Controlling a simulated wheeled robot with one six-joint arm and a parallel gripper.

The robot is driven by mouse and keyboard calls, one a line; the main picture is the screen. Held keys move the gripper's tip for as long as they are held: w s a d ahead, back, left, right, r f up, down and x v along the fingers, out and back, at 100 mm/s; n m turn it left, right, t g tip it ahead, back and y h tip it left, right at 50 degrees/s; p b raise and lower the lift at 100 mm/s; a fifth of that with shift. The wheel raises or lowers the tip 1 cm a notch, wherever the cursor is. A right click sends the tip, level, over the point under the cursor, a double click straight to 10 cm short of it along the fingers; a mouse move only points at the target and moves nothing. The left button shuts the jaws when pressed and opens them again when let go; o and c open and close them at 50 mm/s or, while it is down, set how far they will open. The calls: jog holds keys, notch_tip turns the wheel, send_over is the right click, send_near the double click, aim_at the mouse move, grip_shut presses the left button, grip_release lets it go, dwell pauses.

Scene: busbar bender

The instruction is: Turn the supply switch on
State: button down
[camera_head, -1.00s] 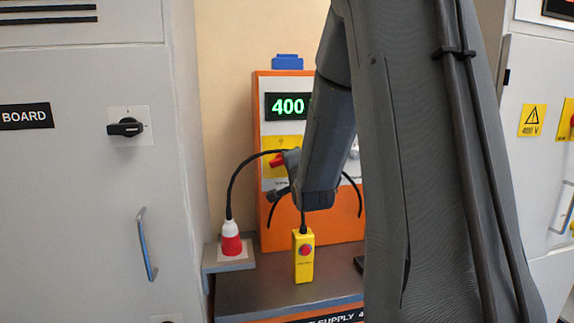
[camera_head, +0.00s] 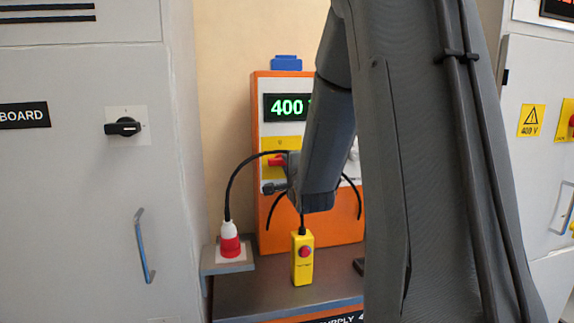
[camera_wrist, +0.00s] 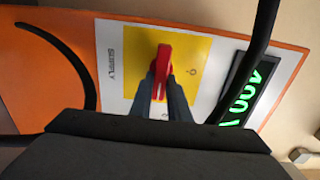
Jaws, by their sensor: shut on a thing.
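The supply switch has a red handle (camera_wrist: 163,66) on a yellow plate (camera_wrist: 196,52), beside the word SUPPLY on a white panel. My gripper (camera_wrist: 161,84) is shut on the red handle, one finger on each side. In the head view the red handle (camera_head: 277,161) shows at the left of my wrist, on the front of the orange supply unit (camera_head: 330,232). My gripper (camera_head: 283,164) is partly hidden there by my own arm. The green display (camera_head: 288,107) reads 400, its right end hidden.
A yellow box with a red button (camera_head: 303,258) stands on the grey shelf. A red-and-white plug (camera_head: 230,240) stands left of it, with a black cable (camera_head: 230,190) arching close to my wrist. A grey cabinet with a black rotary switch (camera_head: 123,127) is at left.

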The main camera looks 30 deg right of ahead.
jog(key=c, duration=1.7)
grip_release()
jog(key=shift+b+v, duration=0.8)
jog(key=shift+v, duration=3.1)
jog(key=s+a+f+n+g+y, duration=0.25)
jog(key=a+f+n+g, duration=0.2)
jog(key=f, duration=0.45)
jog(key=s+a+f+n+g+y, duration=0.1)
jog(key=s+a+f+n+g, duration=0.3)
jog(key=a+f+n, duration=0.3)
jog(key=s+a+f+n+g, duration=0.2)
jog(key=s+n, duration=0.1)
jog(key=s, duration=0.3)
jog(key=s+a+f+n+g+y, duration=0.1)
jog(key=s+a+f+n+g, duration=0.2)
jog(key=s, duration=0.3)
jog(key=s+a+f+n+g, duration=0.2)
jog(key=s+f+n+g, duration=0.1)
jog(key=s, duration=0.3)
jog(key=shift+a+f+n+g+y, duration=0.25)
jog(key=shift+a+n, duration=0.1)
jog(key=shift+n, duration=0.1)
